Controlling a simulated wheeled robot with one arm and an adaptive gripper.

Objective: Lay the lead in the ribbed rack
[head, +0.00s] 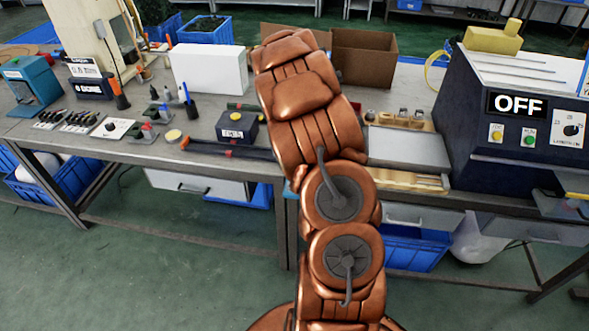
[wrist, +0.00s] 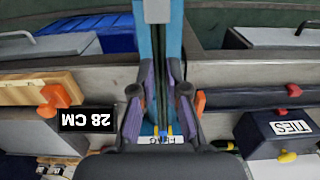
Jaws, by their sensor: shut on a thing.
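My gripper (wrist: 160,95) shows in the wrist view, its two purple-grey fingers close together at the middle. It is shut on the lead; narrow teal and dark bands run up the picture between and beyond the fingers. Small blue and yellow bits (wrist: 160,130), perhaps wire ends, show just below, beside a white label. I cannot tell the lead's full course. In the head view my copper arm reaches over the bench and hides my gripper and the lead. I cannot single out the ribbed rack with certainty.
A black TIES box (head: 237,126) stands on the bench (head: 200,115), left of my arm. A black "28 CM" sign (wrist: 86,119) and orange pieces lie near my gripper. The machine marked OFF (head: 500,120) stands right. A white block (head: 209,69) and cardboard box (head: 364,58) stand behind.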

